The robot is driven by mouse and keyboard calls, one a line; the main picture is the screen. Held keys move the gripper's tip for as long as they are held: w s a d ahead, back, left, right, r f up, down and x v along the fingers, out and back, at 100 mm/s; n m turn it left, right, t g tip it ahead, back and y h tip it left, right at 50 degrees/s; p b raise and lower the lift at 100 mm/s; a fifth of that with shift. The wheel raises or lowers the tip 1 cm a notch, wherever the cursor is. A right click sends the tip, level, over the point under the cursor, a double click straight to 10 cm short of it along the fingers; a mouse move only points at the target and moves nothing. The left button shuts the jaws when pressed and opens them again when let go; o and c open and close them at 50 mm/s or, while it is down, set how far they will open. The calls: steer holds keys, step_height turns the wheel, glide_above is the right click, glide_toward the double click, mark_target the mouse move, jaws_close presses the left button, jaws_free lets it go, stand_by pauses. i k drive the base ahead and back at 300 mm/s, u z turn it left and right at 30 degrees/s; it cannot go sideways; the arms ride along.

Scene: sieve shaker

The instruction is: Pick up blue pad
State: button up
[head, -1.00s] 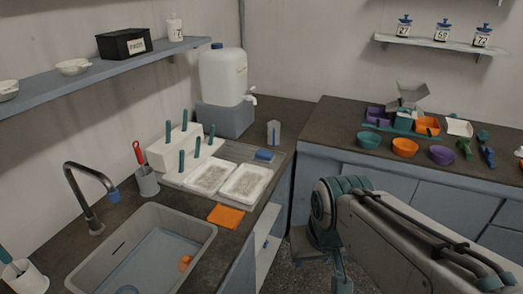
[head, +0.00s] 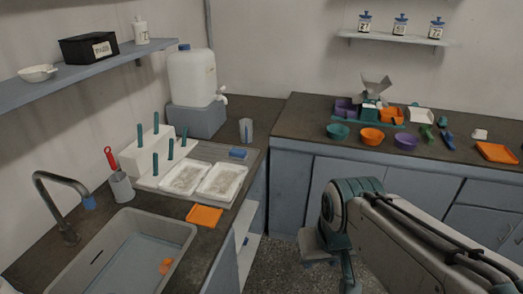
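A small blue pad (head: 238,154) lies on the left counter, behind the white trays and near the counter's right edge. My arm reaches in from the lower right of the head view, over the floor and in front of the right counter. Its lower end hangs at the bottom of the picture, well to the right of the blue pad and apart from it. The fingertips of my gripper cannot be made out.
Two white trays (head: 219,195) and an orange cloth (head: 205,215) lie near the pad. A grey cup (head: 246,130) and a water container (head: 193,78) stand behind it. A sink (head: 183,234) is at front left. Bowls (head: 371,137) and a sieve shaker stand on the right counter.

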mark_target(235, 154)
steer(key=z, duration=0.3)
steer(key=k, duration=0.4)
steer(key=z, duration=0.7)
steer(key=i, duration=1.4)
steer(key=u, duration=0.5)
steer(key=i, duration=1.25)
steer(key=u, duration=1.7)
steer(key=i, duration=0.65)
steer(key=u, duration=0.5)
